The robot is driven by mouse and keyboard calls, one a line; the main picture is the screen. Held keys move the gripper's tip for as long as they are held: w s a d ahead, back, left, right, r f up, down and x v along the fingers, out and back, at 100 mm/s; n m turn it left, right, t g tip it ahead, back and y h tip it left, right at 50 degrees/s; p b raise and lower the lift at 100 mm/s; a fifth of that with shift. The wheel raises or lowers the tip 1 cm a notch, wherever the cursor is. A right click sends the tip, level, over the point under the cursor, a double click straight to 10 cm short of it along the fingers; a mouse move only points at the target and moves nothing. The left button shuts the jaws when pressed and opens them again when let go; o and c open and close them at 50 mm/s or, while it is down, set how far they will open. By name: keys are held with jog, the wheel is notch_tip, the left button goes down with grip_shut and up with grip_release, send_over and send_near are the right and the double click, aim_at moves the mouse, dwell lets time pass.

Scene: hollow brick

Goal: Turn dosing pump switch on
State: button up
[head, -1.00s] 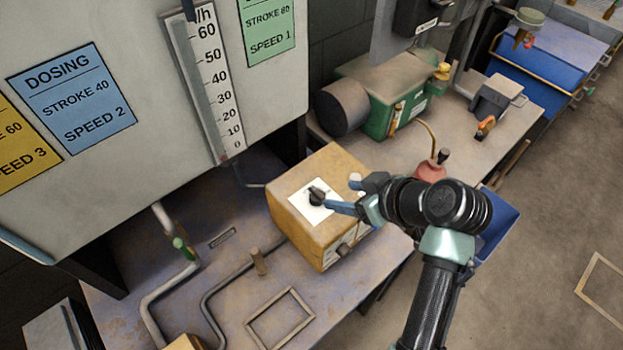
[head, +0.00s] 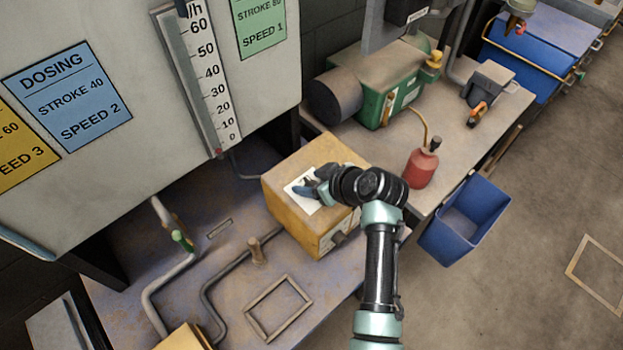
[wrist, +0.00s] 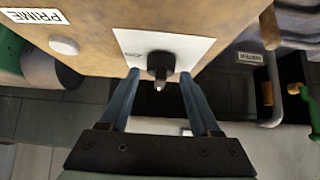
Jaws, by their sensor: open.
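The dosing pump is a yellow box (head: 290,225) on the bench in the head view. A white plate (head: 308,207) is on its upper face. In the wrist view, a black rotary switch (wrist: 161,64) stands out from the white plate (wrist: 185,45). My gripper (head: 308,190) is over the plate in the head view and mostly hides the switch there. In the wrist view my gripper (wrist: 160,75) is open, with one blue finger on each side of the switch and gaps between. A round white button (wrist: 64,46) sits beside a PRIME label.
A green motor unit (head: 385,95) and a red oil can (head: 421,167) stand on the bench behind. A blue bin (head: 465,220) is at the right. A level gauge (head: 205,80) hangs above left. Pipes (head: 175,280) run along the front bench.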

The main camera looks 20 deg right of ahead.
jog(key=shift+c, duration=0.3)
grip_shut()
